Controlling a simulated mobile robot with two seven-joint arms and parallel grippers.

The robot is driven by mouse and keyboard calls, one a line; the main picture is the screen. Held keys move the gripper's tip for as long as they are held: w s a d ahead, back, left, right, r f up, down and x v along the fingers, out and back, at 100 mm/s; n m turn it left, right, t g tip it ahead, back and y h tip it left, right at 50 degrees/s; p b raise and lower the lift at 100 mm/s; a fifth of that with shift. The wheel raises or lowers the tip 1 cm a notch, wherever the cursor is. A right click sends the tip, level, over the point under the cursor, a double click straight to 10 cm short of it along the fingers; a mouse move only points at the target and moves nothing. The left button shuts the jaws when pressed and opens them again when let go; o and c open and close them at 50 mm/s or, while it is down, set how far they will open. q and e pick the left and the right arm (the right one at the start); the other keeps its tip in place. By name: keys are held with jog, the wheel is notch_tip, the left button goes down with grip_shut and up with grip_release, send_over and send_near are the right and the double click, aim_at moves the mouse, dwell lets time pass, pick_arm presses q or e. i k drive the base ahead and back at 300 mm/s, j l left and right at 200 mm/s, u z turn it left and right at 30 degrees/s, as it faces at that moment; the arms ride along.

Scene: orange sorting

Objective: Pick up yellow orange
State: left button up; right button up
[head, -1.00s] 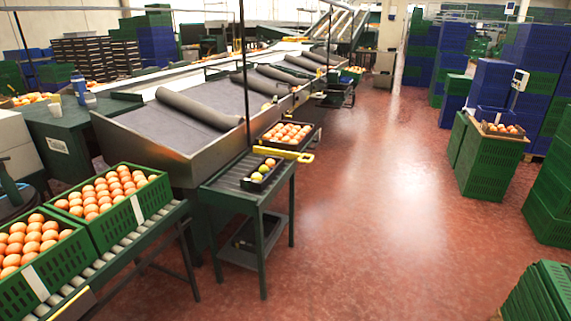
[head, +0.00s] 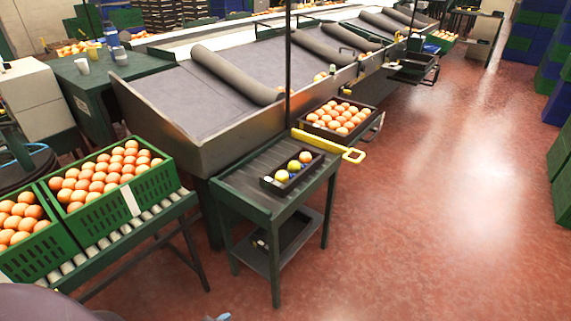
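A small dark tray (head: 268,183) sits on the green side table (head: 238,192) in the middle of the head view. It holds a few fruits in a row. The front one is a yellow orange (head: 282,175). The middle fruit (head: 294,166) also looks yellowish, and the rear one (head: 306,157) is more orange; their exact colours are hard to tell at this size. Neither of my grippers shows clearly in the view.
A dark crate of oranges (head: 311,127) stands behind the tray, with a yellow handle (head: 325,145) between them. Green crates (head: 157,187) full of oranges stand on the roller conveyor (head: 178,207) at left. A sorting machine (head: 170,120) is behind. The red floor (head: 420,230) at right is clear.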

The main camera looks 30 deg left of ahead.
aim_at(282, 177)
jog(key=i+l+u, duration=0.1)
jog(key=i+u, duration=0.35)
jog(key=i+l+u, duration=0.25)
jog(key=i+u, duration=0.25)
jog(key=i+l+u, duration=0.2)
jog(key=u, duration=0.2)
jog(key=i+l+u, duration=0.15)
jog(key=l+u, duration=0.3)
jog(key=i+l+u, duration=0.15)
jog(key=u, duration=0.25)
jog(key=l+u, duration=0.45)
